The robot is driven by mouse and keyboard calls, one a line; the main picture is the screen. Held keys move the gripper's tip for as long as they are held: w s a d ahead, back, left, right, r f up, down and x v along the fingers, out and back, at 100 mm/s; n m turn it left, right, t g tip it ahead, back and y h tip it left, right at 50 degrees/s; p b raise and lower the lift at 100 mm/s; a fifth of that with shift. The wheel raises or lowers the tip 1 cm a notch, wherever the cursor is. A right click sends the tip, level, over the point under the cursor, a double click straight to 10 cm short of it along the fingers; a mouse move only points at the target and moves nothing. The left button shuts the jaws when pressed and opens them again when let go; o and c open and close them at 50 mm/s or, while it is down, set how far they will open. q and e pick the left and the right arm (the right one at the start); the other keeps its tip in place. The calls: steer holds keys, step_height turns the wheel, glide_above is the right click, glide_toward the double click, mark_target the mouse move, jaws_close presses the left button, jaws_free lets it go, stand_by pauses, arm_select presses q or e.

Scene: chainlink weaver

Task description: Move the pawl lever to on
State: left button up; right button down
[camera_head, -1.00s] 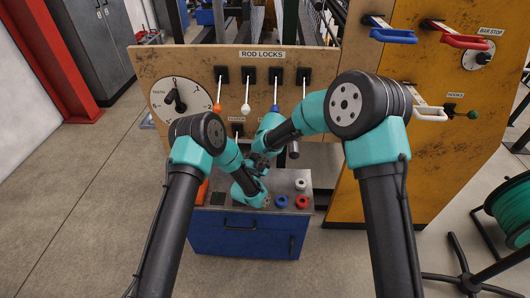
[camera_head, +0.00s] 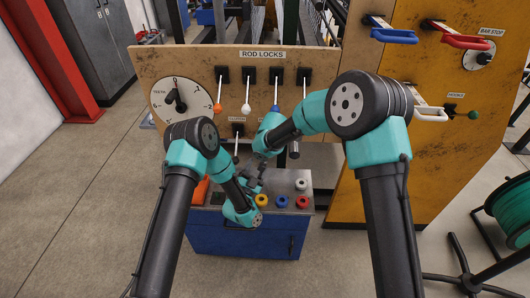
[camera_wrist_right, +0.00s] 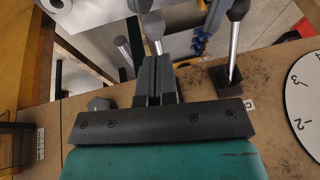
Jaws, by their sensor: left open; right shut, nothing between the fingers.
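Two levers hang below the rod locks. The left one (camera_head: 236,146) shows in the head view under a small label I cannot read. In the right wrist view a lever with a grey knob (camera_wrist_right: 154,28), probably the pawl lever, points up past my shut right gripper (camera_wrist_right: 153,64). Its base is hidden behind the fingers, and I cannot tell if they touch it. The left lever (camera_wrist_right: 235,45) stands to the right there, beside a partly hidden label. My left gripper (camera_head: 256,180) is open and empty above the blue cabinet, below the right gripper.
The rod lock levers with orange (camera_head: 217,107), white (camera_head: 246,108) and blue knobs hang above. A dial (camera_head: 178,98) is at the panel's left. A dark peg (camera_head: 293,150) sticks out right of the right gripper. Coloured rings (camera_head: 281,201) lie on the cabinet top (camera_head: 312,206).

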arm_select(q)
steer(key=s+a+f+n+g+y, duration=0.4)
steer(key=s+a+f+n+g, duration=0.3)
steer(key=s+a+f+g, duration=0.3)
steer(key=s+a+f+n+g, duration=0.1)
steer(key=s+g, duration=0.4)
steer(key=s, duration=0.5)
steer(key=s+a+f+n+g+y, duration=0.1)
steer(key=s+a+n+g, duration=0.2)
steer(key=s, duration=0.7)
steer(key=n+g, duration=0.2)
steer(key=n, duration=0.1)
steer(key=shift+s+f+g, duration=0.3)
steer(key=shift+f, duration=0.05)
arm_select(e)
steer(key=shift+f, duration=0.25)
